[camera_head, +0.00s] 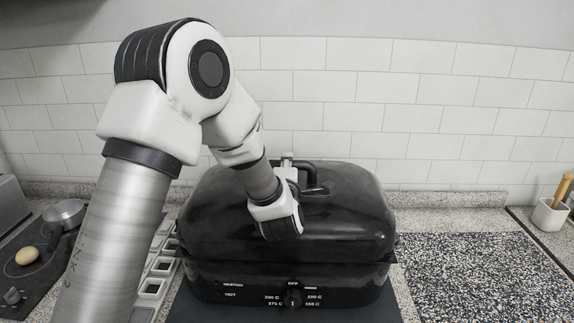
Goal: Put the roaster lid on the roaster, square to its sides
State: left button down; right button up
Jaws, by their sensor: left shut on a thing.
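The roaster lid (345,215) is a black, domed, rounded-rectangular cover in the middle of the head view. It sits over the black roaster (345,283), with its long side roughly parallel to the roaster's front. Whether the rim touches all round cannot be told; the back edge is hidden. The roaster's front shows a dial and white markings. My left gripper (312,188) is at the lid's top handle (304,167) and is shut on it, its fingers partly hidden by the wrist. My right gripper is not in view.
A speckled counter (480,275) lies clear to the right, with a white pot of wooden-handled tools (549,216) beyond it. At left are a metal pan (65,213), an egg (27,256) and a pale compartment tray (152,287). A tiled wall (450,120) stands behind.

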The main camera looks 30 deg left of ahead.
pick_arm(q)
jog(key=shift+w+a+f, duration=0.1)
jog(key=shift+w+a, duration=0.05)
jog(key=shift+w, duration=0.1)
jog(key=shift+s, duration=0.15)
dwell(0.4)
jog(key=shift+s+d+b, duration=0.1)
jog(key=shift+d+b, duration=0.1)
jog(key=shift+b, duration=0.15)
jog(key=shift+f+b, duration=0.4)
jog(key=shift+b, duration=0.6)
dwell(0.9)
jog(key=c, duration=0.9)
grip_release()
jog(key=shift+s, duration=0.15)
